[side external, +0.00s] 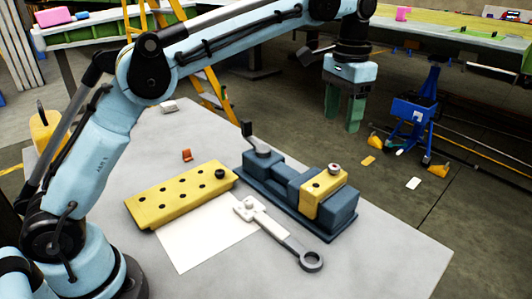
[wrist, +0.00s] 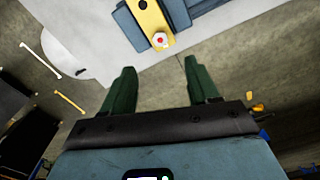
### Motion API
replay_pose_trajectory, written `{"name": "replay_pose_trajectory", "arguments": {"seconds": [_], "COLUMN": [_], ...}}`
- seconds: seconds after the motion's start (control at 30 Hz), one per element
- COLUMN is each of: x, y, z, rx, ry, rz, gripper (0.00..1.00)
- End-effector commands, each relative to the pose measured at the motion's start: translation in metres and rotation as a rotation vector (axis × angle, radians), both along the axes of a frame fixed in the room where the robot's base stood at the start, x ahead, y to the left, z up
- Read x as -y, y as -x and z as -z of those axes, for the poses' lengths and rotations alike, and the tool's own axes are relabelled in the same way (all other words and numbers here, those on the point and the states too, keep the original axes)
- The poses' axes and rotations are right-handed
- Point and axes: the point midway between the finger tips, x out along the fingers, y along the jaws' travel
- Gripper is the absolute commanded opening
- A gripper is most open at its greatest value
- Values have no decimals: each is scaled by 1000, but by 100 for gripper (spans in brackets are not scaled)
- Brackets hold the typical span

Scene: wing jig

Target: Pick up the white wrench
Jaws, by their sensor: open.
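The white wrench (side external: 267,224) lies on the grey table in the side external view. It has a white block-like head at one end and a grey ring at the other. It lies beside the blue vise, with its head by a white sheet. I cannot make it out in the wrist view. My gripper (side external: 343,118) is high up and to the right of the wrench, beyond the vise. Its green fingers point down, spread apart and empty. They also show in the wrist view (wrist: 158,72), with nothing between them.
The blue vise (side external: 284,194) with a yellow block (side external: 322,193) stands right behind the wrench. A yellow plate with holes (side external: 180,194) and the white sheet (side external: 205,236) lie to the left. A small orange piece (side external: 187,155) stands behind. The table's front right is clear.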

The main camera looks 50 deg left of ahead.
Motion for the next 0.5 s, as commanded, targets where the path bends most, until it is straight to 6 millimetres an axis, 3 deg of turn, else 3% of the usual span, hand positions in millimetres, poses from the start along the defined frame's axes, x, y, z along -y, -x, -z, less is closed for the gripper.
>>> {"name": "replay_pose_trajectory", "arguments": {"seconds": [0.17,0.5], "x": [-8,-35], "y": [21,112], "z": [18,84], "rx": [-1,-1], "ry": [-1,-1], "rz": [282,1014], "gripper": [60,60]}}
